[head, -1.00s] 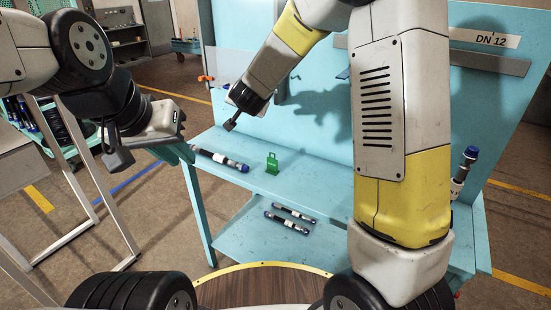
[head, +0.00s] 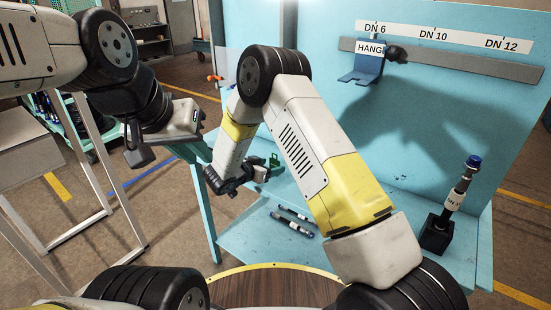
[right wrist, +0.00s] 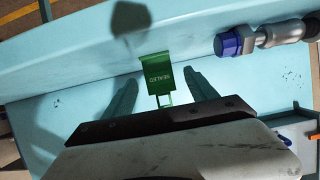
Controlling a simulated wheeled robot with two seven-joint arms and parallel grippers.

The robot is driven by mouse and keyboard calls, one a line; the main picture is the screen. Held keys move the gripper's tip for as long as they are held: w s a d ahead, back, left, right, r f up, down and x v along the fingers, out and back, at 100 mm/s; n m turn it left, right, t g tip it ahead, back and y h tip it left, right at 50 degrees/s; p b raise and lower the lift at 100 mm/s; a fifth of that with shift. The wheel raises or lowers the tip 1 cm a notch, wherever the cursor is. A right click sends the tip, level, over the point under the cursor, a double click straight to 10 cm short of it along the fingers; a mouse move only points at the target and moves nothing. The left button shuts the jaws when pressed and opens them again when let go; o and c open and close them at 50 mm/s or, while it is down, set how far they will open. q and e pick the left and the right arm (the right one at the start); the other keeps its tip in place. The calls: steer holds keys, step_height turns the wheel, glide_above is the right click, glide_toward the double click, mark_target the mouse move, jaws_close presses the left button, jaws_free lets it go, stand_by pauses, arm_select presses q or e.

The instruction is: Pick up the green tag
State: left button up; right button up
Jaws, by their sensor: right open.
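The green tag (right wrist: 158,74), marked SEALED, is in the middle of the right wrist view, with a loop at its near end. In the head view the tag (head: 273,162) shows partly, beside my right gripper (head: 240,180). In the right wrist view, my right gripper (right wrist: 160,86) is open, with one finger on each side of the tag and visible gaps between. The fingers do not appear to touch it. My left gripper (head: 139,154) is at the left of the head view, away from the tag; its jaw opening is unclear.
A hose end with a blue cap (right wrist: 232,43) lies close by in the right wrist view. Two short hoses (head: 293,222) lie on the lower shelf. A hose stands upright in a black block (head: 437,233) at right. A blue hanger (head: 366,68) is on the back panel.

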mark_target(275, 163)
steer(key=x, duration=0.6)
steer(key=shift+r, duration=0.2)
steer(key=c, duration=1.4)
steer(key=shift+r, duration=0.15)
